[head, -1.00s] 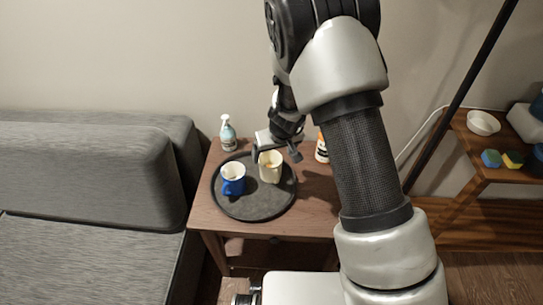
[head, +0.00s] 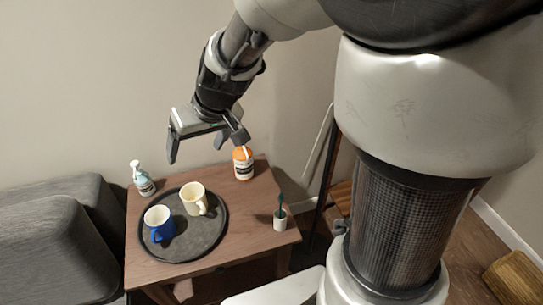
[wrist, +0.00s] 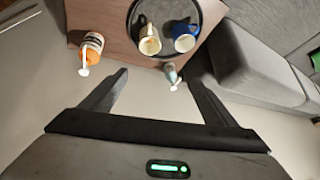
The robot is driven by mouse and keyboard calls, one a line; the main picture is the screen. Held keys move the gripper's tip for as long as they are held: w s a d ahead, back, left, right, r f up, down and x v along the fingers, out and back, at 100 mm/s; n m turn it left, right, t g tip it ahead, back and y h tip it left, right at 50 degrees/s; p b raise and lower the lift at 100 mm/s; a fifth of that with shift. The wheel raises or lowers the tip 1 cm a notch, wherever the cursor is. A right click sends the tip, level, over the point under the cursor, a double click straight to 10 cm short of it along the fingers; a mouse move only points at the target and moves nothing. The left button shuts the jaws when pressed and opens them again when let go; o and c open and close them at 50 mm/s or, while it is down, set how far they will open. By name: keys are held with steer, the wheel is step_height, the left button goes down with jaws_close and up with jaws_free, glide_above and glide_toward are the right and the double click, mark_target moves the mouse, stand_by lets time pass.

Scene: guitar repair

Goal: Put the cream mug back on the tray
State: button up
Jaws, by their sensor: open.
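The cream mug (head: 193,198) stands upright on the round dark tray (head: 210,240), its handle toward the lower right in the head view. It also shows in the wrist view (wrist: 149,45), on the tray (wrist: 167,8). A blue mug (head: 158,224) stands beside it on the tray, to its left. My gripper (head: 207,151) is open and empty, raised above the back of the table and apart from the cream mug. In the wrist view its two fingers (wrist: 157,83) are spread with nothing between them.
The tray sits on a wooden table (head: 255,222). A spray bottle (head: 143,181) stands at the back left, an orange-capped bottle (head: 243,165) at the back right, and a small white cup with a brush (head: 280,218) at the right edge. A grey sofa (head: 55,240) adjoins the left.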

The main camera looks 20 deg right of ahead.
steer(key=s+d+r+m+h, duration=0.1)
steer(key=s+d+r, duration=0.2)
steer(key=s, duration=0.3)
steer(key=s+d+r+m+h, duration=0.1)
steer(key=s+d+r, duration=0.2)
steer(key=s, duration=0.3)
steer(key=s+d+r+t+h, duration=0.1)
steer(key=s+d+r, duration=0.2)
steer(key=s+d, duration=0.2)
steer(key=shift+s+d+r+m, duration=0.3)
steer(key=shift+s+m, duration=0.1)
steer(key=shift+s, duration=0.5)
